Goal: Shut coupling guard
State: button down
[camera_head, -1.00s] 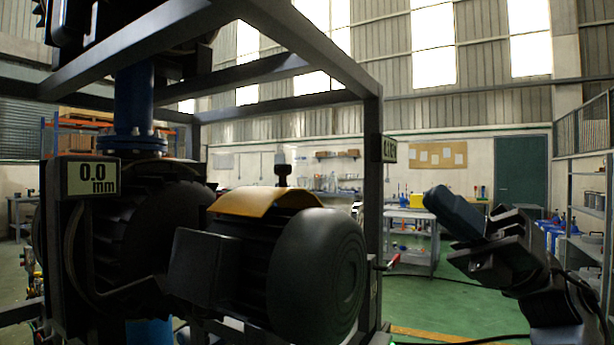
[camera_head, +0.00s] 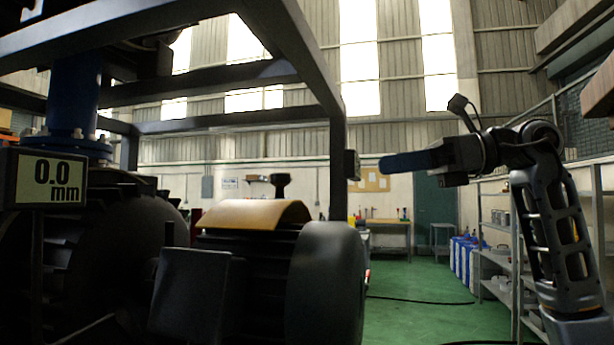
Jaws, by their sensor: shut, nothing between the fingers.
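The coupling guard (camera_head: 250,214) appears to be the yellow curved cover on top of the dark finned machine, left of the rounded dark end cover (camera_head: 328,285). A black knob (camera_head: 280,184) stands up at the guard's far side; I cannot tell whether it is fixed to it. Whether the guard is fully seated cannot be told from here. My gripper (camera_head: 386,163) is at the right, raised above the guard's height, pointing left with its fingers shut and empty. It is clear of the guard, with a frame post between them in the picture.
A dark steel frame (camera_head: 338,170) surrounds the machine, with bars above it and an upright beside my gripper. A display (camera_head: 52,180) reading 0.0 mm hangs at the left. Shelves (camera_head: 495,235) stand at the right. Green floor (camera_head: 415,290) lies open between.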

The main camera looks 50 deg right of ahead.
jog(key=p+x, duration=0.3)
jog(key=x, duration=1)
jog(key=shift+w+a+f, duration=0.1)
jog(key=shift+w+a, duration=0.1)
jog(key=shift+w, duration=0.1)
